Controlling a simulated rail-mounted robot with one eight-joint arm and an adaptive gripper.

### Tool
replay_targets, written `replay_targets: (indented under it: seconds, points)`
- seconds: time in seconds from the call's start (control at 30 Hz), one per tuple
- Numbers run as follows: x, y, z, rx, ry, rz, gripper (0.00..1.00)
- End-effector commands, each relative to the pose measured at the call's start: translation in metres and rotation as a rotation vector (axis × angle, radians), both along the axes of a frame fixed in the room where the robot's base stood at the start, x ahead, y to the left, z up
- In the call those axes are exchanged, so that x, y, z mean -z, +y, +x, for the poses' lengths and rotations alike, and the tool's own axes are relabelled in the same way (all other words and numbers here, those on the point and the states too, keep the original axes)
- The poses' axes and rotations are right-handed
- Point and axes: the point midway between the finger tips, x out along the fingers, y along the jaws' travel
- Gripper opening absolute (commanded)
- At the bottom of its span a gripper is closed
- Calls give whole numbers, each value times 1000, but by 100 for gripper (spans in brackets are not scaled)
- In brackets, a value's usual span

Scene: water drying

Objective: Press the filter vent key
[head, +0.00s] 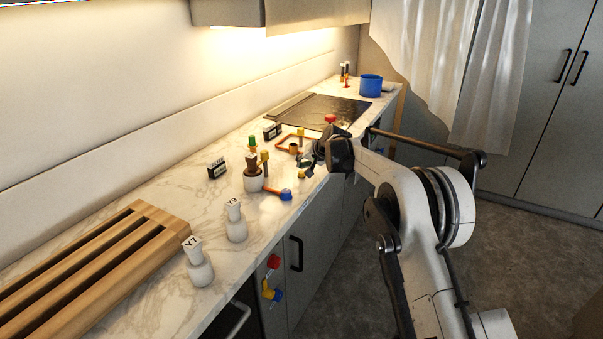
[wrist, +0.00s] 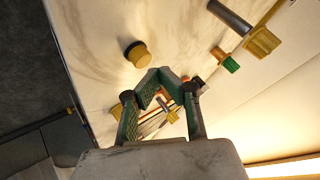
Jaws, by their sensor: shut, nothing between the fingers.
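A small yellow top (head: 302,174) beside my gripper in the head view looks like the same key. No label reading filter vent is legible, so I cannot tell which part is the filter vent key.
A wooden rack (head: 163,218) is at the left. An orange frame (head: 280,142) and yellow valve (wrist: 262,41) are nearby.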

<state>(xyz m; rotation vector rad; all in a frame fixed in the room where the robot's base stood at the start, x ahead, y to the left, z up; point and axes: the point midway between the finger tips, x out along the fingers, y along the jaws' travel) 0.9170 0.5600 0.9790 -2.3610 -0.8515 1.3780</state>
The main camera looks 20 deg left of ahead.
Motion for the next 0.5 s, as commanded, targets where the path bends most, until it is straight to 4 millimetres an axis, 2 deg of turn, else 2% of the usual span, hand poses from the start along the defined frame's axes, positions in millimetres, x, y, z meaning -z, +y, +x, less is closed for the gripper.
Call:
replay_targets:
  seconds: [0.23, 0.5]
  points:
    - [-5, 0, 0, 0, 0, 0, 0]
    - [-27, 0, 0, 0, 0, 0, 0]
